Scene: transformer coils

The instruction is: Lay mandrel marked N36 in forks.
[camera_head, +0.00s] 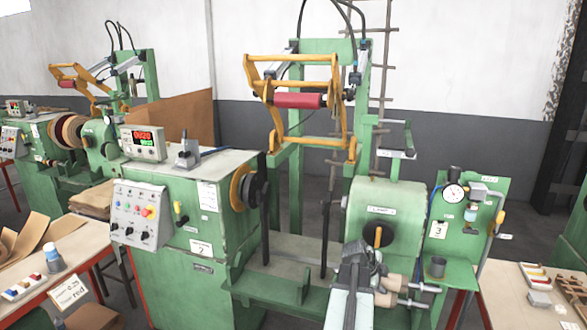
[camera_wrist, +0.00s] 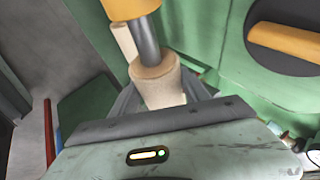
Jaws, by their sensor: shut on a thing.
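In the wrist view a pale cylinder (camera_wrist: 158,84) sits between my gripper's fingers. A grey shaft (camera_wrist: 146,42) runs from its end to an orange-yellow part at the top edge. My gripper (camera_head: 360,262) is shut in front of the headstock at the right of the green winding machine. In the head view two pale mandrels with grey shaft ends, an upper one (camera_head: 399,283) and a lower one (camera_head: 386,299), show just right of my gripper. A second pale cylinder (camera_wrist: 124,40) shows in the wrist view. No N36 mark is readable, and I cannot single out the forks.
The green headstock (camera_head: 383,215) with an orange-yellow knob stands close behind my gripper. Dark upright bars (camera_head: 325,222) stand over the machine bed to the left. A gauge panel (camera_head: 467,215) and a grey cup (camera_head: 437,266) are at the right. A side table (camera_head: 515,312) holds small items.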

